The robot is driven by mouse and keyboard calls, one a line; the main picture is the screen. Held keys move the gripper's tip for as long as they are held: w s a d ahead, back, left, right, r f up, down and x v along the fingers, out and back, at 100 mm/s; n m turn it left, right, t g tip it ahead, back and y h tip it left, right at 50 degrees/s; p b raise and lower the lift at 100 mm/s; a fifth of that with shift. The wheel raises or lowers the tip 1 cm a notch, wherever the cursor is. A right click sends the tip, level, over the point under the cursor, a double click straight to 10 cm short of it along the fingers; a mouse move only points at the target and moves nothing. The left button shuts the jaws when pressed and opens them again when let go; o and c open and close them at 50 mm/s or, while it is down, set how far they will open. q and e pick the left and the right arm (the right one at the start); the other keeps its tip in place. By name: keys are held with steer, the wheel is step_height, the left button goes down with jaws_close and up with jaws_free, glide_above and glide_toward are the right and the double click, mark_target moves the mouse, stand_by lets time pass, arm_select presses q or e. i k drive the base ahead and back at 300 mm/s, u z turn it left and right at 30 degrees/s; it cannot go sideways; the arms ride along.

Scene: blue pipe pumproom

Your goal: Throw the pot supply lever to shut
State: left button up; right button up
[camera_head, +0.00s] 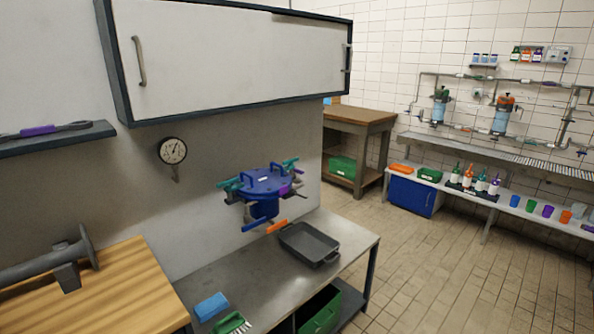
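A blue pot (264,210) with a round blue lid (265,181) is mounted at the wall above the steel counter. Teal clamps (230,184) sit around its rim, and a purple part (284,190) shows at its right side. An orange-handled lever (277,227) sticks out low at the front of the pot, slanting slightly. A small white label on the lid is too small to read. I cannot tell from this view whether the lever stands at open or shut. Neither of my grippers is in view.
A dark tray (309,244) lies on the steel counter (255,283) below the pot. A blue sponge (211,307) and a green brush (232,324) lie at its front. A wall cabinet (230,55) hangs above, with a gauge (172,151) to the left. Tiled floor (440,270) is free at right.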

mark_target(296, 170)
steer(key=z, duration=1.2)
steer(key=i, duration=3)
steer(key=u, duration=3.5)
